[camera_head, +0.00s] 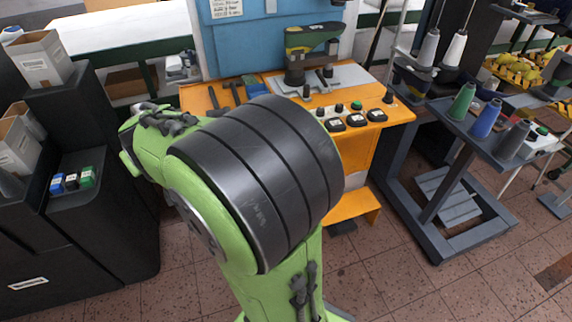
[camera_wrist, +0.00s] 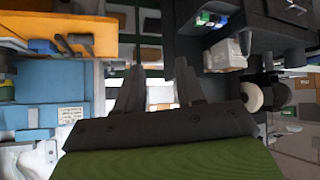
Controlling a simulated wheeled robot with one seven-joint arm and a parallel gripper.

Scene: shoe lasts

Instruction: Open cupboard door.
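A black cupboard (camera_head: 75,245) stands at the left in the head view. Its front appears shut, and a small pale plate or handle (camera_head: 28,284) shows low on it; I cannot tell which. In the wrist view, dark furniture that looks like the same cupboard (camera_wrist: 268,28) is at the upper right, upside down. My gripper (camera_wrist: 159,75) is open, with its two dark fingers apart and nothing between them. It is apart from the cupboard. In the head view my green and black arm hides the gripper and part of the floor.
An orange workbench (camera_head: 372,140) with a blue machine (camera_head: 265,40) stands behind my arm. A grey stand with thread spools (camera_head: 485,118) is at the right. Boxes (camera_head: 38,60) and small bottles (camera_head: 72,181) rest on the cupboard. Tiled floor (camera_head: 375,275) is free at front right.

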